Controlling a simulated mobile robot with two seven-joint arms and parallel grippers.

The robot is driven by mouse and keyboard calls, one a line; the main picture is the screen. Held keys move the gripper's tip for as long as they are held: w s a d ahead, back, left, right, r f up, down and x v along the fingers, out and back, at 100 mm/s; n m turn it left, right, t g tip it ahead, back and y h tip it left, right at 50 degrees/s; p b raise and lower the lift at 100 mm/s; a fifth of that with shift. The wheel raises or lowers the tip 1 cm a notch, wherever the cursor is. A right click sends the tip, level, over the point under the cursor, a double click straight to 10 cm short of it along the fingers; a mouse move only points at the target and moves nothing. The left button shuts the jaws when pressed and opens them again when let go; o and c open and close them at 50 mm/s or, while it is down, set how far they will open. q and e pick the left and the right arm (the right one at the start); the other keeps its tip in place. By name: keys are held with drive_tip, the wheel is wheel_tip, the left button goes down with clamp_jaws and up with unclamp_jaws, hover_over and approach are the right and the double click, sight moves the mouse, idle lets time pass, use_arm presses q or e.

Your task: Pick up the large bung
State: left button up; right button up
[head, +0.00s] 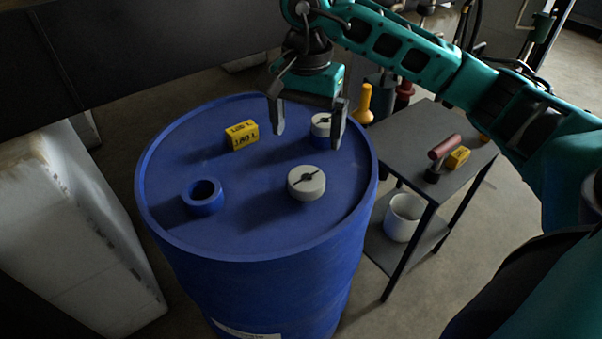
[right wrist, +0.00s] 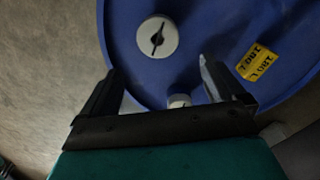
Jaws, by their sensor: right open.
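The large bung (head: 306,183) is a pale grey disc with a dark slot across its top. It lies flat on the lid of the blue drum (head: 255,242), and it also shows in the right wrist view (right wrist: 157,36). My right gripper (head: 308,138) is open and empty above the lid, pointing down, behind the large bung in the head view and apart from it. In the right wrist view its fingers (right wrist: 158,66) stand wide with the large bung beyond their tips. My left gripper is not in view.
An empty blue neck (head: 202,197) and a yellow tag block (head: 241,136) are on the lid. A grey side table (head: 420,150) holds a red-handled tool (head: 444,147).

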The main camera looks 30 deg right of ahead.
hover_over(306, 179)
drive_tip(key=f, duration=0.4)
drive_tip(key=s+f, duration=0.1)
drive_tip(key=f, duration=0.1)
drive_tip(key=shift+a, duration=0.25)
drive_tip(key=shift+f, duration=3.2)
drive_tip(key=c, duration=1)
drive_tip(key=shift+c, duration=0.2)
drive_tip(key=shift+w+r, duration=0.1)
drive_tip(key=shift+r, duration=0.05)
